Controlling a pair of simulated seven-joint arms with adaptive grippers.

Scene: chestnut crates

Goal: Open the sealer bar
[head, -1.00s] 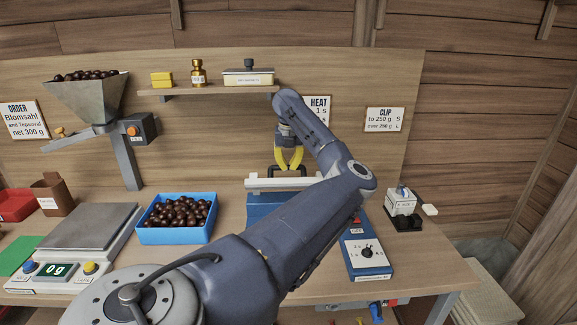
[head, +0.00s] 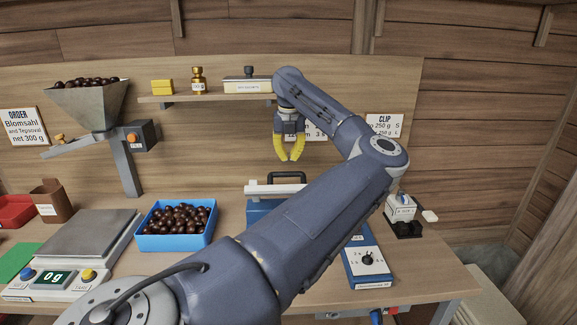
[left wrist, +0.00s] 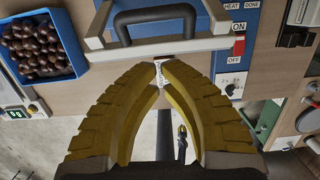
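The sealer has a pale bar (head: 262,190) with a black handle (head: 287,175), above a blue base (head: 262,208). The bar spans level across the base; my arm hides its right part, and I cannot tell whether there is a gap under it. In the left wrist view the bar (left wrist: 200,46) crosses the top, with its handle (left wrist: 155,14) beyond my fingertips. My left gripper (head: 290,158), with yellow fingers, is above the handle and apart from it. Its tips come together with nothing between them. It also shows in the left wrist view (left wrist: 159,64). My right gripper is not in view.
A blue tray of chestnuts (head: 144,242) and a scale (head: 90,235) stand left of the sealer. A dial box (head: 372,272) and a small clip device (head: 400,208) are to its right. A shelf (head: 210,96) with small items runs behind my gripper.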

